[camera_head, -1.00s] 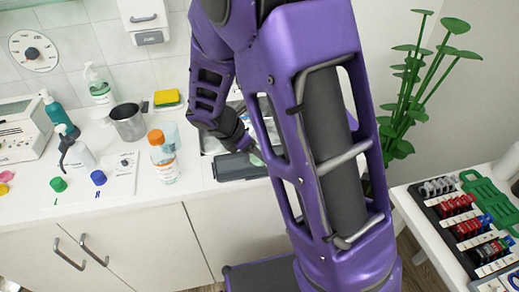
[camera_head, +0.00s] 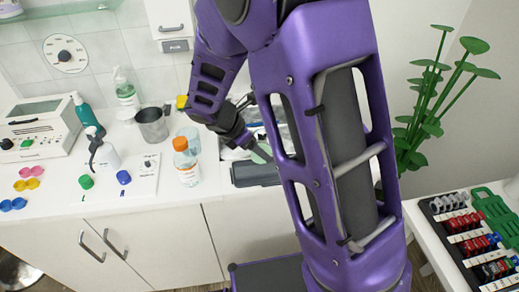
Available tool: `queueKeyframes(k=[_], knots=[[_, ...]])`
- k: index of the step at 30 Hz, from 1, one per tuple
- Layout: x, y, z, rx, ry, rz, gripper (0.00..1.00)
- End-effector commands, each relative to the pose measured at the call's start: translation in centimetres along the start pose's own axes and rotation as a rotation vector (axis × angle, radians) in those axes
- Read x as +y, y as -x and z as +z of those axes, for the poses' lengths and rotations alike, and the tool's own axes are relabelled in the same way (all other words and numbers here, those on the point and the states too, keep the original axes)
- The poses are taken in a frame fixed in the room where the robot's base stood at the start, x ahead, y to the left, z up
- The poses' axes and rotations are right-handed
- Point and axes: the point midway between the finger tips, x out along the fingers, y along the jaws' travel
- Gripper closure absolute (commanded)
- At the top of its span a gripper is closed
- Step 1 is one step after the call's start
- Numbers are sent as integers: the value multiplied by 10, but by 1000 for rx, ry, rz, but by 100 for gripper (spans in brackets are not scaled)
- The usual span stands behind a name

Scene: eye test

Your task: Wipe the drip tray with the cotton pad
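A dark grey shallow tray (camera_head: 254,175) lies near the front edge of the white counter, beside my arm; it may be the drip tray. My gripper (camera_head: 257,147) is just above and behind it, pointing down and to the right, partly hidden by my purple arm. A thin pale green-white piece (camera_head: 262,154) shows at the gripper's end. I cannot tell if it is the cotton pad or part of a finger, nor whether the fingers are closed. No cotton pad can be made out clearly elsewhere.
An orange-capped bottle (camera_head: 187,165), a metal cup (camera_head: 152,125) and a clear beaker (camera_head: 190,139) stand left of the tray. Pump bottles (camera_head: 125,90) stand farther left. A plant (camera_head: 428,115) and a side table with a tool rack (camera_head: 468,235) are at right.

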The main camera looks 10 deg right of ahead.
Motion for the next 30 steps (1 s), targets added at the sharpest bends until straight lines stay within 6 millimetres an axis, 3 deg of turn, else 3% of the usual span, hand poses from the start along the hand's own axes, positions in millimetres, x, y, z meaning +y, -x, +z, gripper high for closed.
queueKeyframes(k=[10,30], knots=[[-2,26,10,1,-3,0,79],[-3,27,10,0,-2,-1,79]])
